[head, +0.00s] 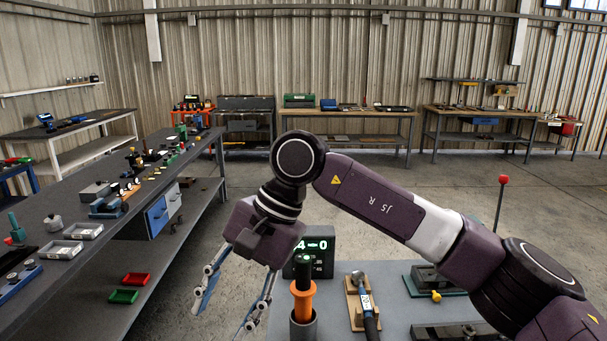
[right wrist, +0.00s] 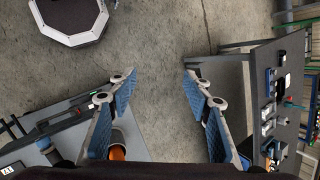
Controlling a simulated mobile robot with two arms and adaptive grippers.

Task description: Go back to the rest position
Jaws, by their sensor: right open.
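My right gripper (head: 222,310) hangs from the purple arm that comes in from the right in the head view. Its two blue-padded fingers point down and are spread apart. In the right wrist view the gripper (right wrist: 160,115) is open, with only bare concrete floor between its fingers. In the head view it is in the gap between the long left bench (head: 165,180) and the grey work table (head: 340,275). It touches nothing that I can see. My left gripper is not in view.
On the grey table, near the gripper, are an orange-and-black tool (head: 303,290) in a cup, a display (head: 313,248) and a tool on a wooden stand (head: 357,297). A red-topped post (head: 503,180) rises behind. The left bench holds trays and small parts. Open floor lies beyond.

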